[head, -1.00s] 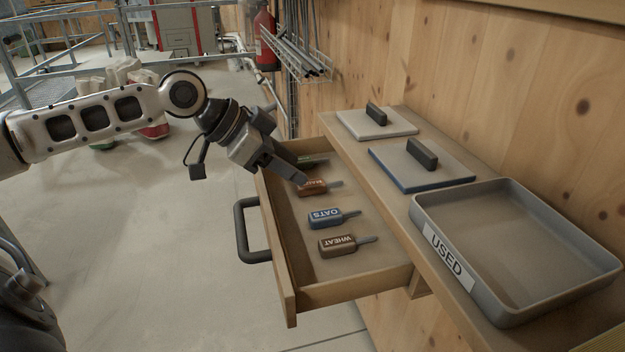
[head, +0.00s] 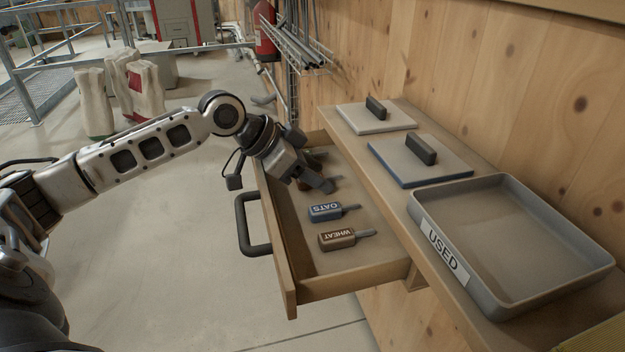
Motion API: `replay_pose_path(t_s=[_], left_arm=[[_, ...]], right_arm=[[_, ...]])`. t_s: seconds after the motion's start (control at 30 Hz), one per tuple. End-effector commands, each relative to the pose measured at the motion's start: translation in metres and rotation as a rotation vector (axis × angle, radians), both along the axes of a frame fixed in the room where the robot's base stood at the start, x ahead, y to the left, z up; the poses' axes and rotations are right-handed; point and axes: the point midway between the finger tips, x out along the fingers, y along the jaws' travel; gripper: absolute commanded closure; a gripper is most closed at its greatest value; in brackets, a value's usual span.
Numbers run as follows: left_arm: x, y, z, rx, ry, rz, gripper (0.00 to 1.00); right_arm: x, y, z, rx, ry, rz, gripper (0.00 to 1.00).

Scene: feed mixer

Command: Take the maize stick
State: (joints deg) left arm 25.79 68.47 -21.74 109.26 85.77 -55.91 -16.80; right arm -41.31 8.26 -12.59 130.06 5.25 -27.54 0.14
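The open wooden drawer (head: 332,285) holds several labelled sticks. The reddish-brown maize stick (head: 304,187) lies in it behind the blue OATS stick (head: 325,211); its label is now hidden by my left gripper, and only a small part shows. The brown WHEAT stick (head: 337,239) lies nearest the front. My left gripper (head: 326,186) points down into the drawer over the maize stick. Its fingers overlap the stick in view, so I cannot tell whether they touch it or are closed on it. My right gripper is not in view.
On the shelf right of the drawer stand a grey tray marked USED (head: 512,245), a blue-edged lid (head: 420,163) and a pale lid (head: 375,117), both with dark handles. The drawer's dark handle (head: 241,225) juts left. Floor left of it is clear.

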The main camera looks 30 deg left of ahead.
Motion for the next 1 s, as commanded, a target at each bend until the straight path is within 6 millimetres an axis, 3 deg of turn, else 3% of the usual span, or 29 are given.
replay_pose_path(t_s=[0.03, 0.17, 0.57, 0.8, 1.0], left_arm=[[0.000, 0.000, 0.000, 0.000, 0.000, 0.000, 0.65], [0.000, 0.000, 0.000, 0.000, 0.000, 0.000, 0.99], [0.000, 0.000, 0.005, 0.000, -0.002, 0.000, 0.99], [0.001, 0.000, 0.035, 0.000, -0.004, 0.000, 0.99], [-0.006, 0.030, 0.067, 0.002, -0.002, 0.006, 0.99]], right_arm=[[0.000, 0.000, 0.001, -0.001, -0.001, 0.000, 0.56], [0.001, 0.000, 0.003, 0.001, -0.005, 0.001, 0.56], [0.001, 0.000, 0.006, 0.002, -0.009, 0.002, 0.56], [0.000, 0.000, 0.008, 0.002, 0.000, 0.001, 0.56], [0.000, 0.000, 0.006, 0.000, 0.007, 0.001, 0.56]])
